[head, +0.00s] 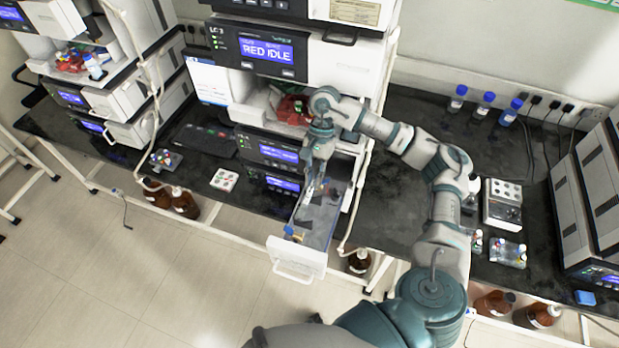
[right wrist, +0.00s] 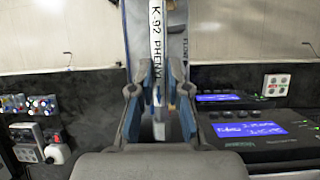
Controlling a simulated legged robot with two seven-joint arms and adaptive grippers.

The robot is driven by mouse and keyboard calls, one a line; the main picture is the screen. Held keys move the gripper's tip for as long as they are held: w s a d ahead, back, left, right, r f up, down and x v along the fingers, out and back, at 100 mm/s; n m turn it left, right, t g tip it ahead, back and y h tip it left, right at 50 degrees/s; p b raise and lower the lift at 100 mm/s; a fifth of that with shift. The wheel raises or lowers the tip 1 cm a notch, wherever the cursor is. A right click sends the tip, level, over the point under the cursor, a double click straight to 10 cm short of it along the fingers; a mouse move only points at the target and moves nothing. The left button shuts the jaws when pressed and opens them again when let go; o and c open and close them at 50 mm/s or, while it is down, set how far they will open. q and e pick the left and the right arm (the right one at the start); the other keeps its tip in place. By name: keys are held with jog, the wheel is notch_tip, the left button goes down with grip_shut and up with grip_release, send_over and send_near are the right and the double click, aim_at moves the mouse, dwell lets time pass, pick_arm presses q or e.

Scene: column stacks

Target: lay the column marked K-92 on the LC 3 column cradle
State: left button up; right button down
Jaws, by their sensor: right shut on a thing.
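The LC 3 stack (head: 310,52) stands at the back centre and its display reads "RED IDLE". An open drawer (head: 298,256) sticks out from its lower part, with a small blue piece (head: 291,229) inside near the front; I cannot tell whether that is the cradle. My right gripper (head: 311,188) is above the drawer. In the right wrist view the right gripper (right wrist: 160,88) is shut on the column (right wrist: 157,35), a white-labelled rod reading "K-92 PHENY…", its end out of frame. My left gripper is not in view.
Bottles with blue caps (head: 483,104) stand at the back right. A grey box with round wells (head: 503,204) sits on the black bench. Another instrument stack (head: 80,75) is at the left. Brown bottles (head: 185,203) stand below the bench edge. The floor in front is clear.

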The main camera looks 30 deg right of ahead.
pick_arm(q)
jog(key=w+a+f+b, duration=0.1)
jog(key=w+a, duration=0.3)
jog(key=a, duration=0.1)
pick_arm(e)
jog(key=f+b, duration=0.1)
jog(key=f, duration=0.2)
jog(key=w+f+b, duration=0.1)
jog(key=f+b, duration=0.1)
jog(key=f, duration=0.1)
jog(key=f+b, duration=0.1)
jog(key=f, duration=0.3)
jog(key=shift+w+a+f+b, duration=0.1)
jog(key=shift+w+a+b, duration=0.05)
jog(key=shift+a+b, duration=0.25)
jog(key=shift+d+f+b, duration=0.1)
jog(key=shift+f+b, duration=0.2)
jog(key=shift+b, duration=0.05)
jog(key=shift+d+f, duration=0.1)
jog(key=shift+d, duration=0.1)
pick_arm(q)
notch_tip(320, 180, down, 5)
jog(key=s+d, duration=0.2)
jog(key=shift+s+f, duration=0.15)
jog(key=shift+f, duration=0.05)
pick_arm(e)
jog(key=shift+a, duration=0.1)
